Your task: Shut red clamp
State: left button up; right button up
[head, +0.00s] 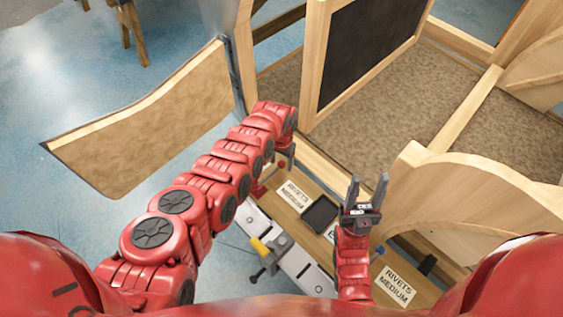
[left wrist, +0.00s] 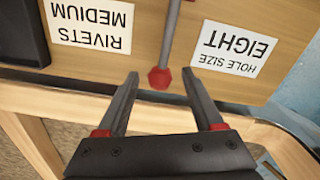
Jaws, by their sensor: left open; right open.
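The red clamp shows in the left wrist view as a grey rod with a red six-sided knob (left wrist: 160,78) at its end. My left gripper (left wrist: 160,73) is open there, with one finger on each side of the knob and a gap to both; I cannot tell whether the knob lies between the tips or just beyond them. In the head view the red clamp (head: 258,189) is partly hidden beside my left gripper (head: 284,163) at the wooden board. My right gripper (head: 368,187) is open and empty, fingers pointing up, above the right part of the board.
A yellow clamp (head: 262,247) sits on the board's near edge. A dark tray (head: 320,213) lies between label cards (head: 396,286). A wooden frame with a black panel (head: 368,42) stands behind. An open wooden door (head: 140,120) is at left.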

pick_arm(q)
grip_shut()
dwell(1.4)
